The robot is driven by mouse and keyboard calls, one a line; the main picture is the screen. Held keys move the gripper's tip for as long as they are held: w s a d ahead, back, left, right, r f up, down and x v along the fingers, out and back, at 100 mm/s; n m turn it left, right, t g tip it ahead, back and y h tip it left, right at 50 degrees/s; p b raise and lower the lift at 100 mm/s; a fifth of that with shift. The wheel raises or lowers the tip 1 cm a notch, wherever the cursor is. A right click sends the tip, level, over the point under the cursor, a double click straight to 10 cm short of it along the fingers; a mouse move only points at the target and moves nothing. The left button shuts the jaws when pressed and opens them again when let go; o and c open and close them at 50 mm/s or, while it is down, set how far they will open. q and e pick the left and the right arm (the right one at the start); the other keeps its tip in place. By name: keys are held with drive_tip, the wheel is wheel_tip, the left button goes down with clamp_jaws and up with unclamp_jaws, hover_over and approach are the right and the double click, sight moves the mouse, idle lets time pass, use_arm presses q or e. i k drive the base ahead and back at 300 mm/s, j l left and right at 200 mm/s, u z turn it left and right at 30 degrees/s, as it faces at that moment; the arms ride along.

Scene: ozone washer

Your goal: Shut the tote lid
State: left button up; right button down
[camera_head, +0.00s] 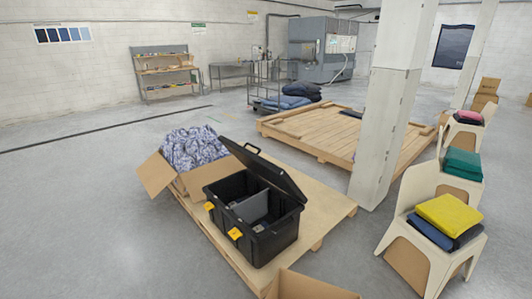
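A black tote (269,238) with orange-yellow latches stands on a low wooden pallet (326,205) in front of me. Its black lid (266,172) is open, tilted up along the far right side, with a handle at its upper left end. The inside of the tote is visible and has a grey divider (253,206). Neither of my grippers shows in the head view.
An open cardboard box of patterned cloth (193,149) stands beside the tote at left. Another box (305,286) is at the bottom edge. A white pillar (383,125) and chairs with folded cloth (450,215) are at right. The floor at left is clear.

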sight(263, 165)
drive_tip(key=i+j+z, duration=0.1)
drive_tip(key=j, duration=0.3)
drive_tip(key=i+j+z, duration=0.1)
drive_tip(key=i+j, duration=0.2)
drive_tip(key=j, duration=0.15)
drive_tip(key=i+j+z, duration=0.1)
drive_tip(key=j, duration=0.35)
drive_tip(key=i+j+z, duration=0.1)
drive_tip(key=i+j, duration=0.15)
drive_tip(key=j, duration=0.2)
drive_tip(key=i+j+z, duration=0.15)
drive_tip(key=j, duration=0.35)
drive_tip(key=i+j+z, duration=0.1)
drive_tip(key=j, duration=0.35)
drive_tip(key=i+j+z, duration=0.1)
drive_tip(key=j, duration=0.4)
drive_tip(key=j+z, duration=0.1)
drive_tip(key=j, duration=0.4)
drive_tip(key=i, duration=0.05)
